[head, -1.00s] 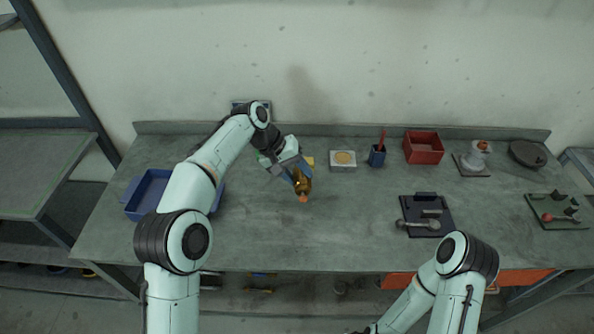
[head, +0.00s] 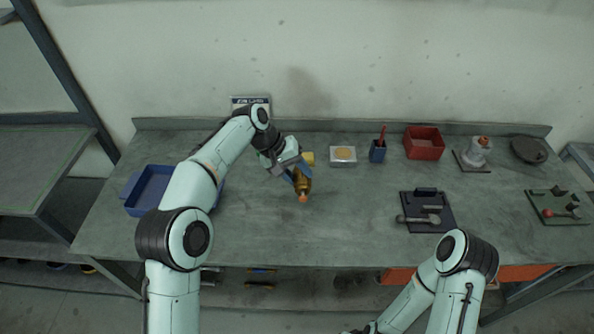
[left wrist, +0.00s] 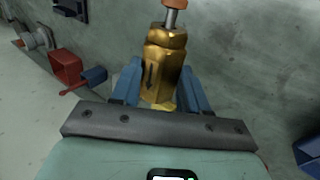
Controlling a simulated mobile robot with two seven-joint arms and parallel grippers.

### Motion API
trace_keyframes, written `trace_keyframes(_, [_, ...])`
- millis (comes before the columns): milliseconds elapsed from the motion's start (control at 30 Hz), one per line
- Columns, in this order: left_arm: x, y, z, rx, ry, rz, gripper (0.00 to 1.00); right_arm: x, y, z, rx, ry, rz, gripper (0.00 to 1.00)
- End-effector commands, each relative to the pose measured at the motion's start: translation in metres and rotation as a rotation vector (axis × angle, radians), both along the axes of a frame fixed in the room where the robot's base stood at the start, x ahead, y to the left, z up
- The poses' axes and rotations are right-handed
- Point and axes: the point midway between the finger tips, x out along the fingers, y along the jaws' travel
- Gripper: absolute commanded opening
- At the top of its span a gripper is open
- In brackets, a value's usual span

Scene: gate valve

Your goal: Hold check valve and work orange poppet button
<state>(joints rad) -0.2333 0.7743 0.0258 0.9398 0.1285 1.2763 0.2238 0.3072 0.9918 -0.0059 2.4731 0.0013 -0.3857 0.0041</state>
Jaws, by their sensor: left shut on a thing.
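The check valve (head: 302,184) is a brass hex body. The orange poppet button (head: 303,198) sits at its end, pointing toward the front of the table in the head view. My left gripper (head: 295,177) is shut on the brass body. In the left wrist view the valve (left wrist: 163,60) stands between the two blue fingers (left wrist: 160,90), with a grey stem and the orange button (left wrist: 175,4) at the top edge, partly cut off. Nothing touches the button. My right arm is low at the right in the head view; its gripper is out of the frame.
A blue tray (head: 150,190) lies at the left. A white box with a tan disc (head: 343,156), a blue cup (head: 377,152), a red bin (head: 424,143) and a grey flanged part (head: 476,153) stand along the back. A dark tool board (head: 428,225) lies right of centre. The front middle is clear.

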Motion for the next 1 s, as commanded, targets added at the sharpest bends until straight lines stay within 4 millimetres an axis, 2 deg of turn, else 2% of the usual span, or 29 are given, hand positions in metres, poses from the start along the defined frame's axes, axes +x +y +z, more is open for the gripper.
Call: trace_keyframes(1000, [0.000, 0.000, -0.019, -0.002, -0.001, 0.000, 0.08, -0.006, 0.000, -0.006, 0.000, 0.007, 0.000, 0.43])
